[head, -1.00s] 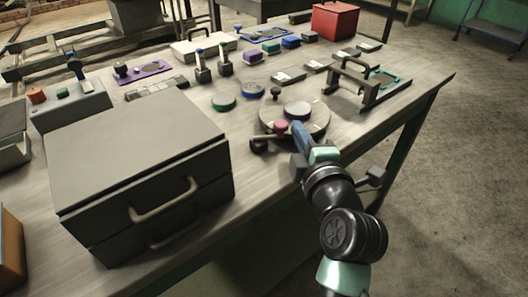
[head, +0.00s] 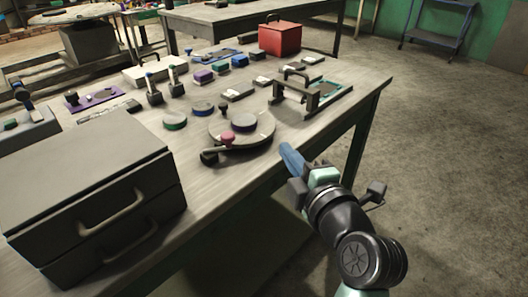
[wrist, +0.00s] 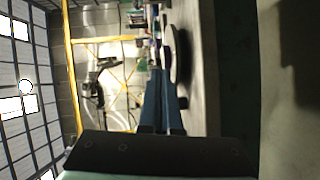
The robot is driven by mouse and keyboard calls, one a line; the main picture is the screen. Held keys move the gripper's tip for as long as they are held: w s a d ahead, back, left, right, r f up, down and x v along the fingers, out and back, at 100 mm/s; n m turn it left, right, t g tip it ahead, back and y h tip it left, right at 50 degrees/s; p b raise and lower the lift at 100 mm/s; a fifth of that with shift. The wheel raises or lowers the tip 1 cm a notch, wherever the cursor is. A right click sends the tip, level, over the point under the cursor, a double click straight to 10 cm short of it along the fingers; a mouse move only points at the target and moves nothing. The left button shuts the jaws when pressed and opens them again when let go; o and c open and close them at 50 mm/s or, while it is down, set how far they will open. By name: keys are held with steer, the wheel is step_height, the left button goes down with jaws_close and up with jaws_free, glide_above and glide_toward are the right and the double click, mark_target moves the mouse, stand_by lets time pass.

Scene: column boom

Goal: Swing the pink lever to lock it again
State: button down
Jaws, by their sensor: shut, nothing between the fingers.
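The pink lever knob (head: 227,137) sits on a dark lever arm at the front left of a round grey turntable-like plate (head: 262,136). The lever's dark end (head: 209,157) points left toward the table's front edge. My gripper (head: 288,152) is shut and empty, with blue fingers just right of the plate and apart from the lever. In the wrist view, the blue fingers (wrist: 161,100) are together, and the plate's dark edge (wrist: 181,55) shows beside them.
A grey drawer box (head: 85,185) stands at the front left. A clamp-like frame with a handle (head: 297,90) stands behind right of the plate. A red box (head: 280,38) is at the back. Open floor lies to the right.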

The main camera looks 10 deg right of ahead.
steer(key=shift+s+d+r, duration=0.15)
steer(key=shift+s+d, duration=0.2)
steer(key=shift+d, duration=0.35)
steer(key=shift+s+d+r, duration=0.15)
steer(key=shift+s+d, duration=0.15)
steer(key=shift+d, duration=0.4)
steer(key=s+a+r+m+t+h, duration=0.1)
steer(key=a+r+m+t, duration=0.3)
steer(key=r, duration=0.5)
steer(key=s+a+r+m+t+h, duration=0.15)
steer(key=r+m, duration=0.35)
steer(key=r, duration=0.5)
steer(key=s+a+r+m+t+h, duration=0.1)
steer(key=s+a+r+m+t, duration=0.2)
steer(key=s+r+m, duration=0.4)
steer(key=s+a+r+m+t, duration=0.3)
steer(key=s+r, duration=0.3)
steer(key=r, duration=0.3)
step_height(320, 180, up, 25)
steer(key=w+p, duration=0.1)
steer(key=p, duration=2.4)
